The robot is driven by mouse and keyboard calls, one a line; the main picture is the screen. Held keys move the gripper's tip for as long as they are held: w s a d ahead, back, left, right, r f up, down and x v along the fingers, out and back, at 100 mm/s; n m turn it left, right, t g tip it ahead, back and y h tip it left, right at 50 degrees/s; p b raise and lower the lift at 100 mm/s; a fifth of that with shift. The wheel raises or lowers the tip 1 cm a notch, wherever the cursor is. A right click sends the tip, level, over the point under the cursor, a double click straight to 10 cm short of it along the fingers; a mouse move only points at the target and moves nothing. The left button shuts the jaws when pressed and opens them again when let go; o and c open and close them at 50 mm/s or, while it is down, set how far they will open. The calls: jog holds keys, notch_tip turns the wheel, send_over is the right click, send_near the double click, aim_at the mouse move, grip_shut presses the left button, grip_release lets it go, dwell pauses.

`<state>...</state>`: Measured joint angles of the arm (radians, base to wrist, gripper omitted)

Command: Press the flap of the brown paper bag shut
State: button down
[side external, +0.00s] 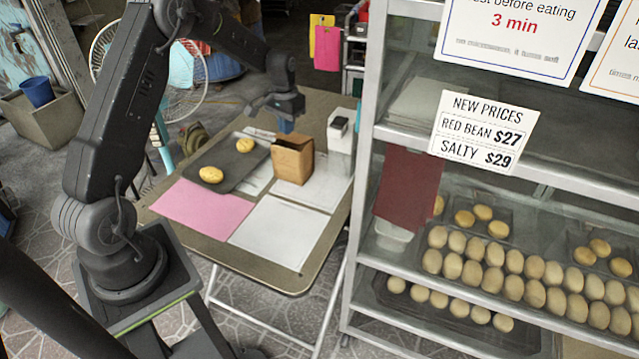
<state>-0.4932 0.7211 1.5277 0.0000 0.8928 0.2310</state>
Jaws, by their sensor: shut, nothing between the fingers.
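The brown paper bag (293,165) stands upright on the folding table, on or beside white sheets. Its top edge and flap face up; I cannot tell from here how far the flap is folded. My gripper (286,126) is shut and empty, pointing down just above the bag's upper left edge, on its far side. A bluish part shows at the fingertips. I cannot tell whether the fingers touch the bag.
A dark tray (228,162) with buns lies left of the bag. A pink sheet (204,207) and a white sheet (280,231) lie in front. A white box-like holder (341,135) stands right of the bag. The glass bun cabinet (360,170) rises close on the right.

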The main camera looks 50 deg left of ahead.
aim_at(287, 139)
jog(key=shift+f, duration=2.1)
dwell(0.6)
jog(key=shift+r, duration=0.1)
jog(key=shift+r, duration=4.45)
